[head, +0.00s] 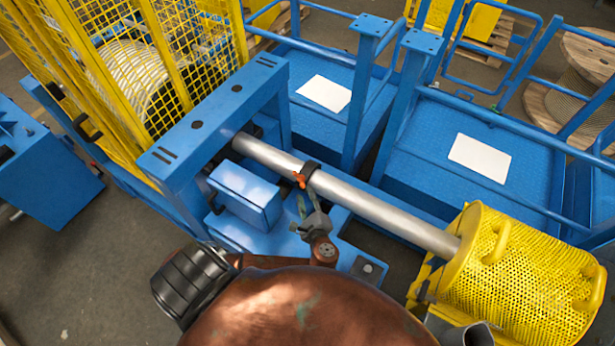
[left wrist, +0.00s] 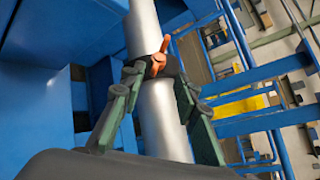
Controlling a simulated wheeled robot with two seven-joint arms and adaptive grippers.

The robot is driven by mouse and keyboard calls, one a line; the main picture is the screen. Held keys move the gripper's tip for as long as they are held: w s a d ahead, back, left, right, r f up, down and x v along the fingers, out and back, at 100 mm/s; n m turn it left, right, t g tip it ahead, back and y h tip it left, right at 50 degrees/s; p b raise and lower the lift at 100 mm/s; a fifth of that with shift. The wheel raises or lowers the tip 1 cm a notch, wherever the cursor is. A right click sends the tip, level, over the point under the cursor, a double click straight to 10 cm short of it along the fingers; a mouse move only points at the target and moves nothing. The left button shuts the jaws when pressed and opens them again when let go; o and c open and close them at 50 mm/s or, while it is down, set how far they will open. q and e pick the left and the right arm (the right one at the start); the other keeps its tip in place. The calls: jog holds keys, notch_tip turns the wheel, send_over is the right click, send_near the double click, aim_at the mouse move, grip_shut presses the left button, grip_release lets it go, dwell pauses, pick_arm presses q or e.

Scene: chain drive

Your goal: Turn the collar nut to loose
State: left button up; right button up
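A long bare metal shaft (head: 375,205) runs from the blue frame to the yellow guard in the head view. A black collar (head: 312,168) with an orange lever-like piece (head: 299,180) sits around it. In the left wrist view the collar (left wrist: 172,68) and the orange piece (left wrist: 156,62) are close ahead, on the shaft (left wrist: 145,30). My left gripper (head: 311,194) is at the collar, from the near side. Its green fingers (left wrist: 157,78) are spread, one on each side of the shaft; whether they touch the collar is unclear. My right gripper is not seen.
A blue frame (head: 215,115) and blue box (head: 245,194) stand left of the collar. A perforated yellow guard (head: 515,275) covers the shaft's right end. A yellow mesh cage (head: 125,70) stands at upper left. Blue railed platforms (head: 440,150) lie behind the shaft.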

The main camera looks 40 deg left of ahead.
aim_at(300, 180)
pick_arm(q)
jog(key=x, duration=0.6)
jog(key=shift+w+a+f, duration=0.1)
jog(key=shift+a, duration=0.35)
jog(key=shift+w+a+f, duration=0.15)
jog(key=shift+w+a, duration=0.05)
jog(key=shift+a, duration=0.05)
grip_shut()
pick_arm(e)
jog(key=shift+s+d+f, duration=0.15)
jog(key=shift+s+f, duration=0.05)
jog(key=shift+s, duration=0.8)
